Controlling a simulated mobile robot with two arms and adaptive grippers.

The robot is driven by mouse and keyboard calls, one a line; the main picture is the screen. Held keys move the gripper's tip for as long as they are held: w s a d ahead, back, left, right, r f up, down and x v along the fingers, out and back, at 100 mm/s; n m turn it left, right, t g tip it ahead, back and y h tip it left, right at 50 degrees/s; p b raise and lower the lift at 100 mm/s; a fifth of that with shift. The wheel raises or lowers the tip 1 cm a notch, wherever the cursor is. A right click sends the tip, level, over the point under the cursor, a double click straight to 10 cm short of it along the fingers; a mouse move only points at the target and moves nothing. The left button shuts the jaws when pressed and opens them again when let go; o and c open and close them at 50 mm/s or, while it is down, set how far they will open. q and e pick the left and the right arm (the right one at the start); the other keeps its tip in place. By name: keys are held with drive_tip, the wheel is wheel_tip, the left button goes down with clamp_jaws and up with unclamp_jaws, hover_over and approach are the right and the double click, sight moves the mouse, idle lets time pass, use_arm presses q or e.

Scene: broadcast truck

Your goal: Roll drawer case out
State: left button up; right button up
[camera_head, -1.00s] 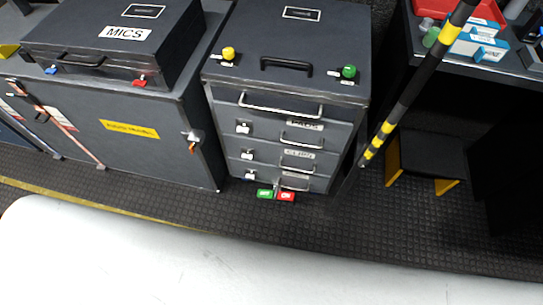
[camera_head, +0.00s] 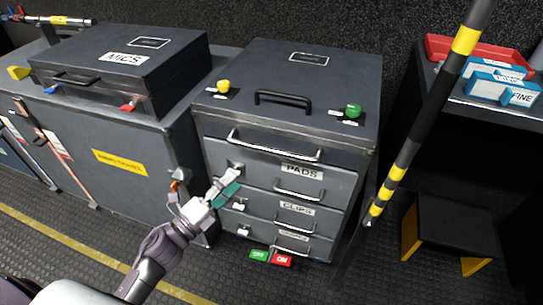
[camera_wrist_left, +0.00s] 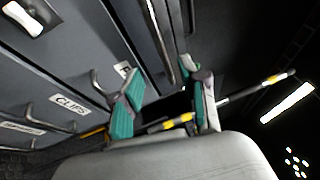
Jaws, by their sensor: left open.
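The dark grey drawer case (camera_head: 345,85) stands on the floor in the middle of the head view, with all its drawers closed. It has a black top handle (camera_head: 283,99), a wide silver front handle (camera_head: 275,150) and drawers labelled PADS and CLIPS (camera_head: 297,209). Green and red pedals (camera_head: 270,258) lie at its foot. My left gripper (camera_head: 231,182) is at the case's left front, by the PADS drawer's latch; contact cannot be told. In the left wrist view its teal fingers (camera_wrist_left: 161,82) are apart with nothing between them. The CLIPS label (camera_wrist_left: 70,104) shows there too. My right gripper is not in view.
A larger cabinet (camera_head: 120,165) with a MICS case (camera_head: 125,65) on it stands close on the left. A black and yellow striped pole (camera_head: 425,120) leans at the right, near a low black step (camera_head: 450,225) and a desk. Floor in front is clear.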

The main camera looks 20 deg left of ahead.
sight(265, 147)
use_arm(q)
drive_tip(key=x, duration=1.3)
drive_tip(key=shift+w+f+p, duration=0.15)
drive_tip(key=shift+w+p, duration=0.05)
drive_tip(key=shift+p, duration=0.2)
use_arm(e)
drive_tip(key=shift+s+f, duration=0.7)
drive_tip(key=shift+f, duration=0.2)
use_arm(q)
clamp_jaws()
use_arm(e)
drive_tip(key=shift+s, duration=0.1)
